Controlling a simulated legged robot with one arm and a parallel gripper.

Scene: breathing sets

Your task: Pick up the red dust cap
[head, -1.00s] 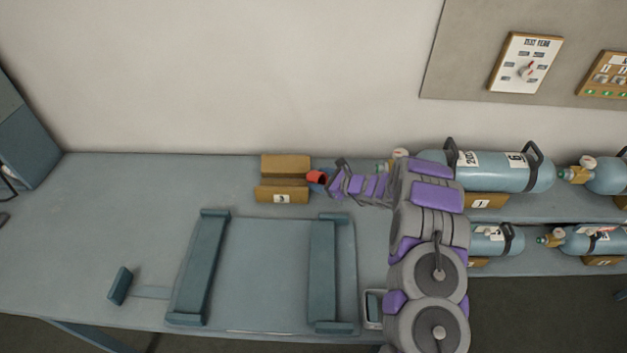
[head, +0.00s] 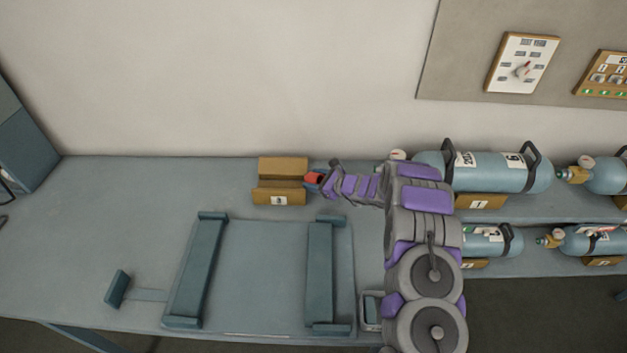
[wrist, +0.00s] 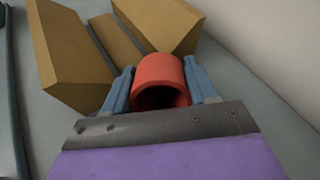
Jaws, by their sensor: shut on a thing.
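The red dust cap (wrist: 160,78) is a short hollow cylinder, its open end facing my wrist camera. It also shows as a small red spot in the head view (head: 313,178), partly covered by my gripper. My gripper (wrist: 160,90) is shut on the cap, with one blue finger against each side of it. In the head view, my gripper (head: 315,181) is just right of the wooden cradle marked 3 (head: 279,198). I cannot tell whether the cap touches the bench below.
The cradle's wooden blocks (wrist: 75,55) lie close ahead of the cap. A teal frame with two rails (head: 265,270) lies on the bench in front. Gas cylinders (head: 490,171) rest on cradles at the right. The bench's left part (head: 100,220) is mostly clear.

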